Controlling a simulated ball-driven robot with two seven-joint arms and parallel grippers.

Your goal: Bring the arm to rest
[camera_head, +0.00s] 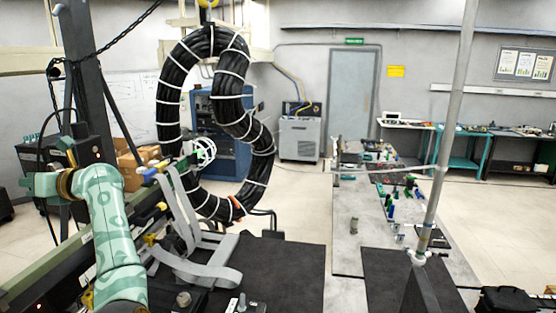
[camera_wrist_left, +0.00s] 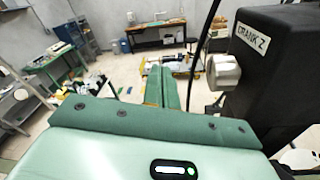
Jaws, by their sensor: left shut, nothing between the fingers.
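My left arm (camera_head: 108,225) comes up from the bottom left in the head view, pale green with an orange-brown wrist joint. Its hand is at the far left beside a dark machine housing; the fingertips cannot be made out there. In the left wrist view my left gripper (camera_wrist_left: 162,82) shows as two green fingers side by side, shut and empty. A black box labelled "CRANK Z" (camera_wrist_left: 270,70) with a silver knob (camera_wrist_left: 223,72) is close to their right. My right gripper is not in view.
Grey straps (camera_head: 185,215) lie over the rail beside my arm. A long table (camera_head: 350,265) with small parts is at the right. A pale pole (camera_head: 450,110) rises in front.

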